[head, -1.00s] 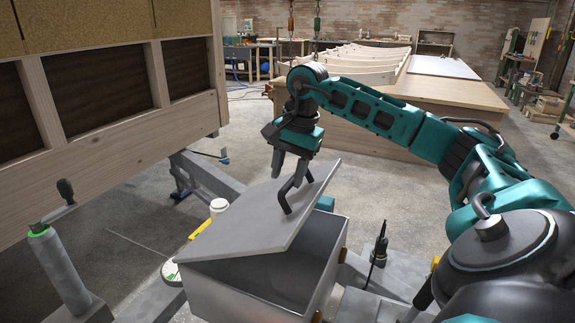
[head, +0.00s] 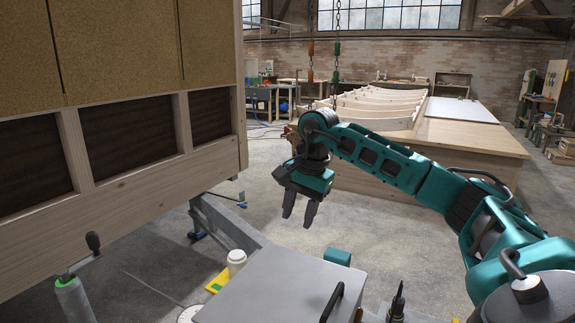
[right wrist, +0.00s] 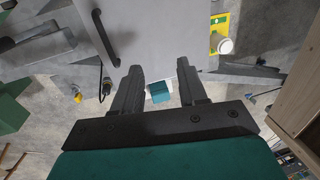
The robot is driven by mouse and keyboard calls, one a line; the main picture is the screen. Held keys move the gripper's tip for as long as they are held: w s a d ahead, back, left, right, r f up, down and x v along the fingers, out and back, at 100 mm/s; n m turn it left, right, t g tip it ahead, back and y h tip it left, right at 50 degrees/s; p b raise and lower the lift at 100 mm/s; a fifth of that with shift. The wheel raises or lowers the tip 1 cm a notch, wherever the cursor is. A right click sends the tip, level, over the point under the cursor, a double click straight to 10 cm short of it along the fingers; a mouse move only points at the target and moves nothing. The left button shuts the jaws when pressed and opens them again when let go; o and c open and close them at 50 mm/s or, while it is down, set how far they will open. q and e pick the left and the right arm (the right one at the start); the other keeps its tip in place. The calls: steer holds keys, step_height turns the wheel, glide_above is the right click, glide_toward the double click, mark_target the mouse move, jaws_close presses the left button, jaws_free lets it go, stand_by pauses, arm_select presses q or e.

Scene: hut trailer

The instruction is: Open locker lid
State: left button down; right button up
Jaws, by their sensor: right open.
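The locker lid (head: 268,285) is a flat grey panel at the bottom of the head view, lying low and looking about level. Its front edge and the locker body below are out of frame, so I cannot tell whether it is fully closed. The black bar handle (head: 331,302) stands at its right side. The lid (right wrist: 155,25) and handle (right wrist: 105,40) also show in the right wrist view. My right gripper (head: 298,221) is open and empty, above and beyond the lid's far edge, apart from the handle. My left gripper is out of view.
A white-lidded jar (head: 236,262) and a yellow item (head: 217,281) sit left of the lid. A teal block (head: 337,257) is behind it, and a dark tool (head: 397,303) stands to its right. A wooden trailer wall (head: 120,195) blocks the left.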

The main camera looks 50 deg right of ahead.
step_height(320, 180, up, 8)
steer(key=w, duration=0.2)
steer(key=shift+w+a+r, duration=0.15)
steer(key=shift+w+a, duration=0.15)
steer(key=shift+a, duration=0.05)
stand_by(0.5)
stand_by(0.7)
